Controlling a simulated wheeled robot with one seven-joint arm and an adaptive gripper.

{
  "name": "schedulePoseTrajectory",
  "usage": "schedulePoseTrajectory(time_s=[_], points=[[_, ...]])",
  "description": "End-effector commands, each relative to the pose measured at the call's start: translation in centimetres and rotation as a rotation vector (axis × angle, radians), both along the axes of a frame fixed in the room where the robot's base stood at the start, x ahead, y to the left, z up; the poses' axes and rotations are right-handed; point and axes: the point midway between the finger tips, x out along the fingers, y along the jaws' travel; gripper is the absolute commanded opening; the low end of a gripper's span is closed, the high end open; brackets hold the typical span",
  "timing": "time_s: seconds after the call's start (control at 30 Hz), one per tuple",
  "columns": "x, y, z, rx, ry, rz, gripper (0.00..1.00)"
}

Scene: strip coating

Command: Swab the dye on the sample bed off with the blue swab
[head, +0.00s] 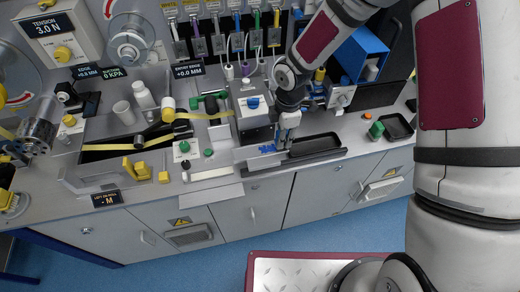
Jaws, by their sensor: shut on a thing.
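My gripper (286,132) points down over the front of the bench, just right of the sample bed. It is shut on a small blue and pale thing, which appears to be the blue swab (281,141); the fingers hide most of it. The sample bed (258,162) is a light grey plate at the bench's front, below a grey block with a blue knob. A small blue patch of dye (267,148) shows on it, close left of the gripper. Whether the swab's tip touches the bed cannot be told.
A black tray (315,147) lies close right of my gripper. A grey block with a blue knob (253,108) stands behind the bed. A blue box (360,52) is at the back right. Left are a white bottle (143,95) and yellow blocks (142,171).

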Motion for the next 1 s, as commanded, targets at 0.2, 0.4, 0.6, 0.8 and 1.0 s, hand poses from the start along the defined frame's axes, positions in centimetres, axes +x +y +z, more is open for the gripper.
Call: schedulePoseTrajectory(time_s=[0.2,0.4,0.6,0.8,1.0], points=[[-0.1,0.1,0.0,-0.001,0.002,0.001,0.00],[-0.5,1.7,0.0,0.000,0.001,0.003,0.00],[-1.0,3.4,0.0,0.000,0.001,0.002,0.00],[-1.3,4.3,0.1,0.000,0.001,0.000,0.00],[-1.3,4.3,0.1,0.000,0.001,-0.001,0.00]])
